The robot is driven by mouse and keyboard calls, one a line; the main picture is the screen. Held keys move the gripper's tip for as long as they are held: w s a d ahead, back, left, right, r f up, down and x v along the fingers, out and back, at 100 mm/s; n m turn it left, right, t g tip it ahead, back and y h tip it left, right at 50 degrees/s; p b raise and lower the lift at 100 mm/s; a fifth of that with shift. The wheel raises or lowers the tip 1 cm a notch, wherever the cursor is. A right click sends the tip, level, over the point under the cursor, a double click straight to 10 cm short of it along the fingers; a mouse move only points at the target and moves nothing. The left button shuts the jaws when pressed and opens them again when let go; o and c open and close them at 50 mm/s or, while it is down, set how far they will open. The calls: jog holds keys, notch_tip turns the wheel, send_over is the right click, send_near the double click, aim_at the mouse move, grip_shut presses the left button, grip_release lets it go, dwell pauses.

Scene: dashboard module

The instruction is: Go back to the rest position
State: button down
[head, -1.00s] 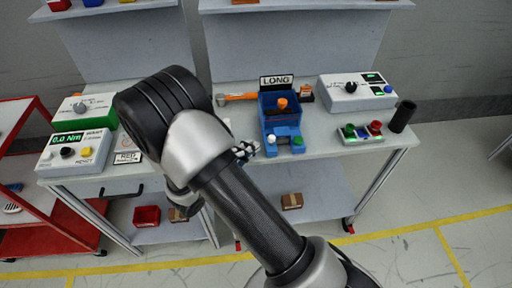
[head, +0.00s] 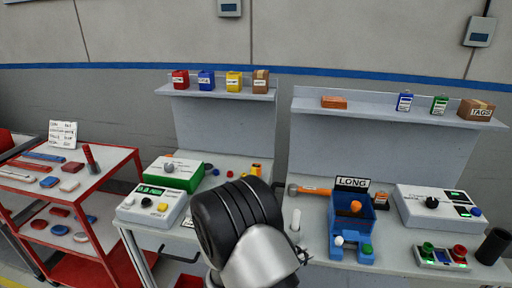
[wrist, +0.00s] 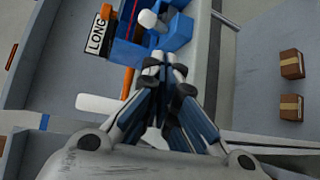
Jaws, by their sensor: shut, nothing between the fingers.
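My gripper (wrist: 163,68) shows in the wrist view with its fingertips together and nothing between them. It hangs close to the blue fixture (wrist: 178,35), which has a LONG sign (wrist: 97,35) beside it; I cannot tell whether they touch. In the head view my arm (head: 240,225) rises at the bottom middle, in front of the bench, and hides most of my gripper. The blue fixture (head: 338,228) stands to the right of the arm, with an orange knob on it and a white and a green knob at its front.
An orange-handled tool (head: 312,190) lies left of the fixture. A grey control box (head: 437,208), a button panel (head: 440,257) and a black cylinder (head: 493,246) stand to the right. A green box (head: 174,173) and a torque meter (head: 152,206) stand left. A red cart (head: 98,214) is at far left.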

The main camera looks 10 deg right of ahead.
jog(key=s+d+r+m+g+y, duration=0.2)
jog(key=s+d+r+m+g, duration=0.15)
jog(key=s+r, duration=0.3)
jog(key=s+d+r+m+g+y, duration=0.2)
jog(key=s+d+r+g, duration=0.15)
jog(key=s+r, duration=0.3)
jog(key=s+a+r+m+t+y, duration=0.2)
jog(key=s+a+r+t+y, duration=0.2)
jog(key=s+a+y, duration=0.6)
notch_tip(320, 180, up, 2)
jog(key=shift+s+a+r+t, duration=0.25)
jog(key=shift+s+a, duration=0.25)
jog(key=shift+s, duration=0.55)
jog(key=c, duration=2.4)
grip_release()
